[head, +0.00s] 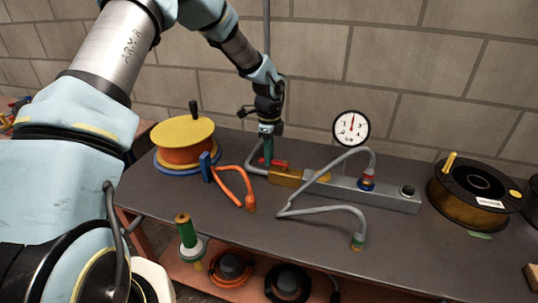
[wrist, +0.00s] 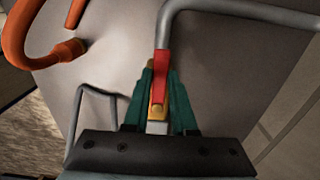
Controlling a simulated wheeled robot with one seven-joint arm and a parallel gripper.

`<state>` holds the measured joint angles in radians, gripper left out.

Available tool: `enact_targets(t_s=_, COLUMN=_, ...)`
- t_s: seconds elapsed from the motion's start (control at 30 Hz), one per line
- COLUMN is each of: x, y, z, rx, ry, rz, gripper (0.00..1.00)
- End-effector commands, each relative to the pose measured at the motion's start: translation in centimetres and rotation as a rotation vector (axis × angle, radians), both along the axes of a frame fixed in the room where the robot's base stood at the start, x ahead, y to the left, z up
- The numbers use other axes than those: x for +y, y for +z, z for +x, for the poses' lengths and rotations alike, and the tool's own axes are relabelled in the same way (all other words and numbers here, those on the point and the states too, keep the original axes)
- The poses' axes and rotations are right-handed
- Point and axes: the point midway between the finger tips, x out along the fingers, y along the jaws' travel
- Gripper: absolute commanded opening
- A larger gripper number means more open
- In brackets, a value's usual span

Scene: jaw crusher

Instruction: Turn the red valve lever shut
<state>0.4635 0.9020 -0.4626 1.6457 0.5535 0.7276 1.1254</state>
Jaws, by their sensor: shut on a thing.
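The red valve lever (head: 278,163) is at the bench's back middle, beside a grey pipe. In the wrist view the red lever (wrist: 161,66) runs down from the bend of the grey pipe (wrist: 167,28), with a yellow-orange spot on its near part. My gripper (head: 267,158) reaches down to it from above. In the wrist view the green fingers of my gripper (wrist: 160,80) stand on both sides of the lever, shut on it. The fingers hide part of the lever in the head view, and its pivot is hard to make out.
An orange hose (head: 231,168) and a yellow-topped spool (head: 184,135) stand left. A pressure gauge (head: 351,128) is behind, a dark spool (head: 470,195) at right. The bench's (head: 300,245) front is mostly clear.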

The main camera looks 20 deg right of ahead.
Motion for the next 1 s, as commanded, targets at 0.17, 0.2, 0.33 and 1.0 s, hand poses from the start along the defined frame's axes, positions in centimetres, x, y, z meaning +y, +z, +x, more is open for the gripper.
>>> enact_targets(t_s=0.17, x=0.00, y=0.02, z=-0.01, rx=0.000, ry=0.000, rz=0.000, gripper=0.00)
enact_targets(t_s=0.2, x=0.01, y=0.02, z=-0.01, rx=0.000, ry=0.000, rz=0.000, gripper=0.00)
enact_targets(t_s=0.33, x=0.01, y=0.02, z=-0.01, rx=0.000, ry=0.000, rz=0.000, gripper=0.00)
enact_targets(t_s=1.0, x=0.19, y=-0.05, z=-0.23, rx=-0.001, ry=0.054, rz=0.001, gripper=0.00)
